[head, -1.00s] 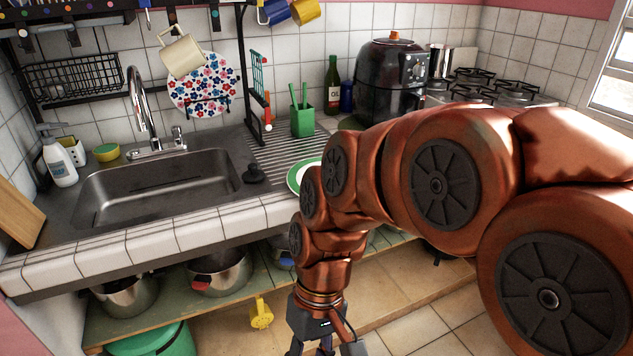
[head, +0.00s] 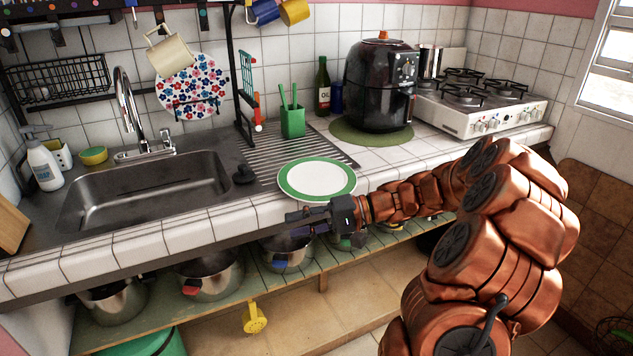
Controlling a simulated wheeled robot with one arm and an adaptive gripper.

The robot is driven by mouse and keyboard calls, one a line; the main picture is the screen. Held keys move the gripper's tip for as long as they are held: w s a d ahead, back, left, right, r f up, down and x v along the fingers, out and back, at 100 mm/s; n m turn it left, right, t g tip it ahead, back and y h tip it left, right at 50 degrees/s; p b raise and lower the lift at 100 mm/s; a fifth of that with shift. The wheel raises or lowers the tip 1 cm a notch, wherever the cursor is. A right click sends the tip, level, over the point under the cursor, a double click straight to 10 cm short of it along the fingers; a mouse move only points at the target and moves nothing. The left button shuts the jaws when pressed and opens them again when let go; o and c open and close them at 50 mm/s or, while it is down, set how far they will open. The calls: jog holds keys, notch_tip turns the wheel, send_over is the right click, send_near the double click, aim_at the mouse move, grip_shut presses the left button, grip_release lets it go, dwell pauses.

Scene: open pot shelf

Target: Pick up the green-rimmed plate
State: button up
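The green-rimmed plate (head: 316,179) is white with a green band. It lies flat near the counter's front edge, partly over the ribbed drainboard, right of the sink. My gripper (head: 298,222) is at the end of my copper arm, just in front of the counter edge and below the plate in the picture. It points left and looks apart from the plate. Its fingers are small and dark here, and I cannot tell how far apart they are. I see nothing held in it.
The sink (head: 150,195) is at left, with a black stopper (head: 244,175) beside it. A green utensil holder (head: 292,121) and a black air fryer (head: 381,85) stand behind the plate. Pots such as this one (head: 212,276) sit on the shelf below. Tiled counter right of the plate is clear.

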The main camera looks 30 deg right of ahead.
aim_at(317, 180)
jog(key=w+d+f+m+t+h, duration=0.15)
jog(key=d+t, duration=0.25)
jog(key=d, duration=0.5)
jog(key=d+f+m+t+h, duration=0.1)
jog(key=d+f+m+t, duration=0.2)
jog(key=d, duration=0.6)
jog(key=shift+n+t, duration=0.25)
jog(key=shift+t, duration=0.05)
jog(key=shift+d+r+p+x, duration=0.15)
jog(key=shift+r+x, duration=0.15)
jog(key=shift+x, duration=1.05)
jog(key=shift+r+p+x, duration=0.15)
jog(key=shift+r+x, duration=0.2)
jog(key=shift+x, duration=1.05)
jog(key=shift+d+r+p+x, duration=0.15)
jog(key=shift+r+x, duration=0.15)
jog(key=shift+x, duration=1.05)
jog(key=shift+w+a, duration=0.1)
jog(key=shift+w, duration=0.05)
jog(key=shift+c, duration=0.4)
grip_shut()
